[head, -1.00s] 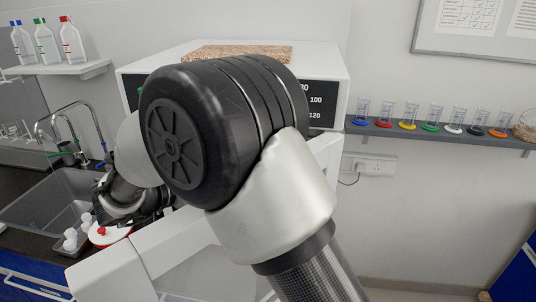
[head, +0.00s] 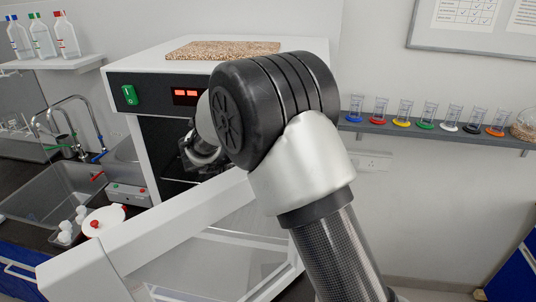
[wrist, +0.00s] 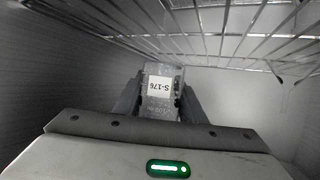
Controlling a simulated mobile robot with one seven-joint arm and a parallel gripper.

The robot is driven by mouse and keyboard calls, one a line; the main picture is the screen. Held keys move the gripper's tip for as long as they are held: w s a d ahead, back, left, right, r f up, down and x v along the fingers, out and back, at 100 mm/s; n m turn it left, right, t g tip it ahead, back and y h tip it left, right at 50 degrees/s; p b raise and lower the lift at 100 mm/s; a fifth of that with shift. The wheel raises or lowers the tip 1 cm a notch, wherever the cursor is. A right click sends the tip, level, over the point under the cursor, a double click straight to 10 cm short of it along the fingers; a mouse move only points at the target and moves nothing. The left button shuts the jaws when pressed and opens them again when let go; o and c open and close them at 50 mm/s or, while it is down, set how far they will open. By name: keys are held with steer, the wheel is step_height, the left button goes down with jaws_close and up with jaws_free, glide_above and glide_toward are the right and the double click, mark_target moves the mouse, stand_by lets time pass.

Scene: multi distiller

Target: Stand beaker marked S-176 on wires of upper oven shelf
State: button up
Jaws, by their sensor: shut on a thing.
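In the wrist view, a clear beaker (wrist: 161,104) with a white S-176 label is held between the two fingers of my gripper (wrist: 161,90). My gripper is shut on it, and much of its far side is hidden. The wire shelf (wrist: 228,42) of the oven spans the top of that view, beyond the beaker; I cannot tell whether they touch. In the head view, my gripper (head: 202,155) is at the dark opening of the white oven (head: 143,157). The beaker is not discernible there, and my arm hides much of the opening.
The oven door (head: 225,249), white-framed with glass, stands open in front. A cork-like mat (head: 222,50) lies on the oven top. Grey oven walls (wrist: 60,75) flank my gripper. A sink (head: 50,193) is at left; a rack with several glass vessels (head: 404,113) is at right.

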steer(key=f, duration=0.1)
steer(key=w+d+f, duration=0.1)
steer(key=shift+f, duration=0.7)
steer(key=shift+f, duration=0.15)
steer(key=o, duration=1)
steer(key=shift+s+a+r, duration=0.2)
steer(key=shift+a+r, duration=0.05)
steer(key=v, duration=1.1)
steer(key=shift+s+a+r, duration=0.1)
steer(key=shift+s+r, duration=0.05)
steer(key=shift+r, duration=0.05)
